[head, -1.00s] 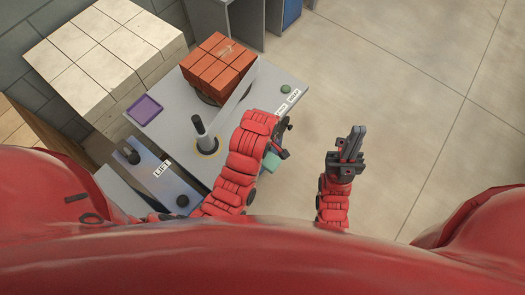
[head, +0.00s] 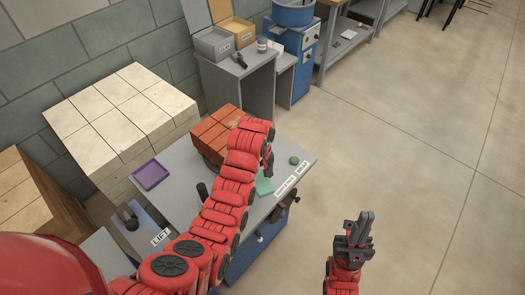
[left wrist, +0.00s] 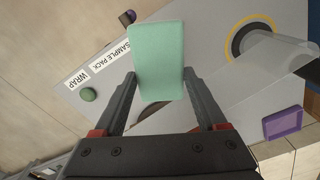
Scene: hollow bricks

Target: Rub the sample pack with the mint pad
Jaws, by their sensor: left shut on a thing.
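The mint pad (head: 264,186) is a flat pale-green block. In the left wrist view the pad (left wrist: 158,50) sits between the two dark fingers of my left gripper (left wrist: 158,88), which is shut on it. In the head view my left arm partly hides this gripper and covers part of the stack of orange-red bricks (head: 208,132), probably the sample pack, on the grey bench. The pad is in front of the stack and apart from it in the picture. My right gripper (head: 358,226) is empty, out over the floor; its finger gap is unclear.
The grey bench (head: 178,192) carries a purple tray (head: 151,175), a green button (head: 294,160) and labels, including SAMPLE PACK (left wrist: 110,56). Pale blocks (head: 118,105) stand left. Shelves and a blue machine (head: 293,50) stand behind. Floor to the right is clear.

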